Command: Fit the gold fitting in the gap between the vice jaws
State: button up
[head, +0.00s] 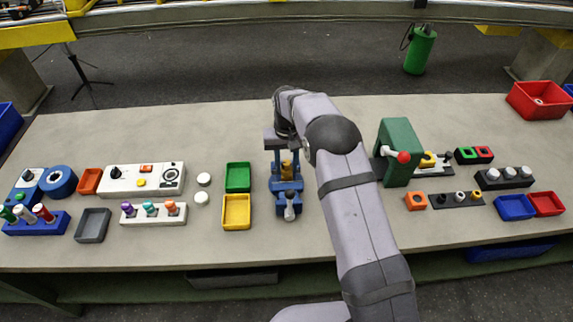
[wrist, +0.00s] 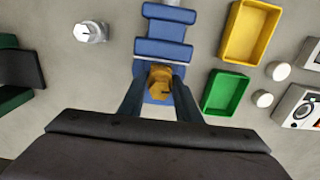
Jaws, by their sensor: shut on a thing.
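The blue vice (head: 286,186) stands on the bench in the middle of the head view, with its handle end toward the front edge. In the wrist view the vice (wrist: 163,48) shows as blue blocks, running up from the gripper. The gold fitting (wrist: 159,82) is between my gripper's dark fingers, just below the middle blue block in that picture. It also shows in the head view (head: 287,169), at the rear part of the vice. My gripper (wrist: 158,88) is shut on it, pointing down. I cannot tell whether the fitting is above or inside the jaw gap.
A green tray (head: 238,177) and a yellow tray (head: 237,212) lie just left of the vice. White round knobs (head: 203,180) are beyond them. A green press-like block (head: 399,152) with a red-knobbed lever stands right of my arm. Bare bench lies behind the vice.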

jog(key=shift+f+b, duration=0.35)
jog(key=shift+f, duration=0.35)
jog(key=o, duration=1.1)
jog(key=shift+r, duration=0.15)
jog(key=shift+r+p, duration=2.45)
jog(key=shift+r, duration=1)
